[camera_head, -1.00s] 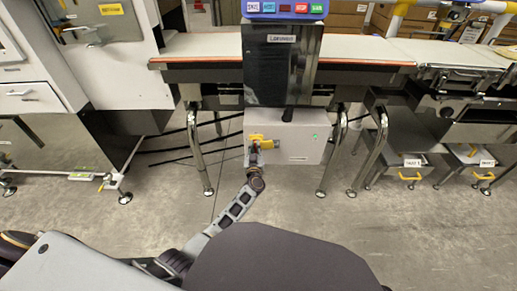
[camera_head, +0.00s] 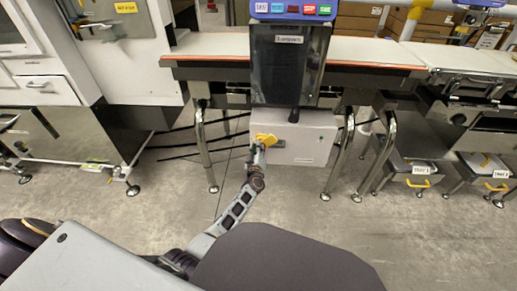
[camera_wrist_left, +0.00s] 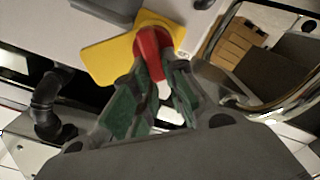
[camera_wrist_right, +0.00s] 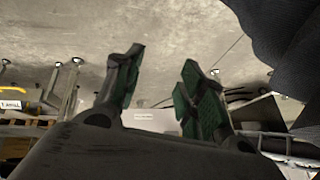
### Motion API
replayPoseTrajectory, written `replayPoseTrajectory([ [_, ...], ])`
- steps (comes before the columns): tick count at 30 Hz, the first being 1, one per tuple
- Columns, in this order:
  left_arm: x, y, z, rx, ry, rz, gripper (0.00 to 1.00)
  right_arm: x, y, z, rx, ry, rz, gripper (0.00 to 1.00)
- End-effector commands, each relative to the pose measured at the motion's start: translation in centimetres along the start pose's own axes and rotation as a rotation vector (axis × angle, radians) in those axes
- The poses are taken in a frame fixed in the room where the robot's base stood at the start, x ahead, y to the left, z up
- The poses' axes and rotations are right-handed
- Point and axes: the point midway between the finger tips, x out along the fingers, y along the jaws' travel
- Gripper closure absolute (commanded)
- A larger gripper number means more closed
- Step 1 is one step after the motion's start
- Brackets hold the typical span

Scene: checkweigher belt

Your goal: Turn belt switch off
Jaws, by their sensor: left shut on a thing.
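The belt switch has a red handle (camera_wrist_left: 153,45) on yellow plates (camera_wrist_left: 111,58) in the left wrist view. It is on the front of a light grey box (camera_head: 306,140) under the belt; the yellow part (camera_head: 265,139) shows tilted in the head view. My left gripper (camera_head: 259,157) reaches the switch from below. In the left wrist view my left gripper (camera_wrist_left: 158,72) is shut on the red handle, with a finger on each side. The fingers hide part of the handle. My right gripper (camera_wrist_right: 160,85) is open and empty in its wrist view, away from the switch.
The belt (camera_head: 219,45) runs above the box, with a dark display column (camera_head: 289,75) in front. Metal legs (camera_head: 205,150) stand on both sides of the box. The floor in front is clear.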

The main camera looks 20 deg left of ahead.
Motion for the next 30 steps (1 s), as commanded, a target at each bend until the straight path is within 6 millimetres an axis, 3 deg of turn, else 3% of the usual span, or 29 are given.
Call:
replayPoseTrajectory([
  [30,0.0,-1.9,0.8,-0.751,0.001,-0.001,1.00,5.2,0.2,2.4,0.045,0.103,-0.047,0.60],
])
